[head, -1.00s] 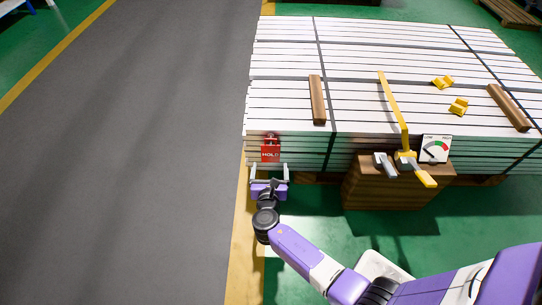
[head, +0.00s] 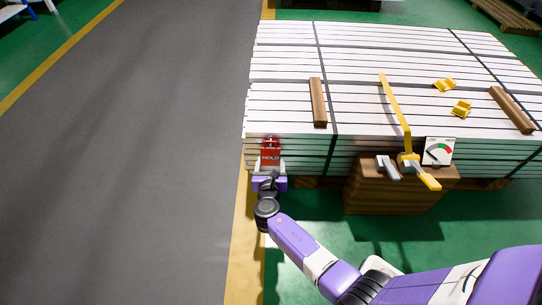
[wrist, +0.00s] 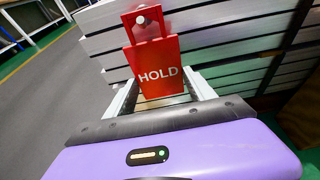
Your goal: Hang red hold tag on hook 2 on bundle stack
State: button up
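The red hold tag (head: 271,155), a flat red padlock-shaped plate with white HOLD lettering, is upright at the front left end of the bundle stack (head: 290,98). In the wrist view the tag (wrist: 156,72) faces me, and a pale round peg or hook end (wrist: 140,20) shows inside its loop. I cannot read a hook number. My gripper (head: 271,166) is below and in front of the tag. Its two pale fingers stand apart on either side of the tag's lower part, very close to its edges. No firm contact is visible.
Wooden battens (head: 317,102) and small yellow pieces (head: 461,108) lie on the stack. The grey aisle (head: 140,160) on the left is clear.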

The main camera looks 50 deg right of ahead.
jog(key=c, duration=0.5)
jog(key=shift+r+p, duration=0.65)
jog(key=shift+p, duration=0.05)
jog(key=shift+s+a+p, duration=0.3)
jog(key=shift+s+a, duration=0.25)
jog(key=shift+a, duration=0.15)
jog(key=shift+s+a+p, duration=0.3)
jog(key=shift+s+a, duration=0.2)
jog(key=shift+a, duration=0.2)
jog(key=shift+s, duration=0.1)
jog(key=shift+s+a+p, duration=0.3)
jog(key=shift+s+a, duration=0.2)
jog(key=shift+a, duration=0.2)
jog(key=shift+s+a+p, duration=0.25)
jog(key=shift+s+a, duration=0.25)
jog(key=shift+a, duration=0.15)
